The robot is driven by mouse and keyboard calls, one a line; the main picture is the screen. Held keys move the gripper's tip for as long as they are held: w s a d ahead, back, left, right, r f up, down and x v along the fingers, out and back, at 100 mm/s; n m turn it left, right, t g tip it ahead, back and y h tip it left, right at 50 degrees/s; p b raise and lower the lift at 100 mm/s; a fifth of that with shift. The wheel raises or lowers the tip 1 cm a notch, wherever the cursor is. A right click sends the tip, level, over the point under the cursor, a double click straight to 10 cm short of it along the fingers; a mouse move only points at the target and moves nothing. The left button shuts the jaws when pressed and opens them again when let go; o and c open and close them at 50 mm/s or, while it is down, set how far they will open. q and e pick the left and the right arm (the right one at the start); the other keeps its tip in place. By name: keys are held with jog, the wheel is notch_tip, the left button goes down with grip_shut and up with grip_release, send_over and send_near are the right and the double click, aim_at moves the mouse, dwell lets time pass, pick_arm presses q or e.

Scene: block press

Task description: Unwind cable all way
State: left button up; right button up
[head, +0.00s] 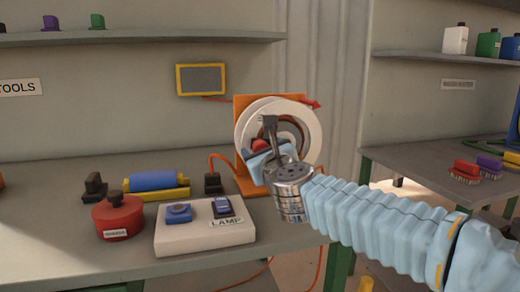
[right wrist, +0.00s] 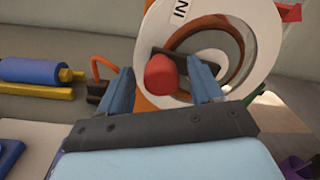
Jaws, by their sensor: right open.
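The cable reel (head: 312,132) has white discs on an orange stand (head: 243,125) at the back of the bench. A red arrow-shaped piece (head: 311,103) points right at its top. My right gripper (head: 266,140) is in front of the reel and hides part of it. In the right wrist view the open fingers (right wrist: 162,88) stand either side of a red knob (right wrist: 160,75) on a dark crank bar (right wrist: 205,70). I cannot tell whether they touch it. Orange cable (head: 216,160) runs from the reel's left side to a black block (head: 212,184). My left gripper is out of view.
A white box (head: 205,238) labelled LAMP, a red round can (head: 118,217) and a blue roller (head: 152,181) stand on the bench left of the reel. A yellow-framed panel (head: 201,79) hangs above. Another bench (head: 420,170) stands at the right.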

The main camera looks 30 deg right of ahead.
jog(key=shift+x, duration=0.85)
grip_shut()
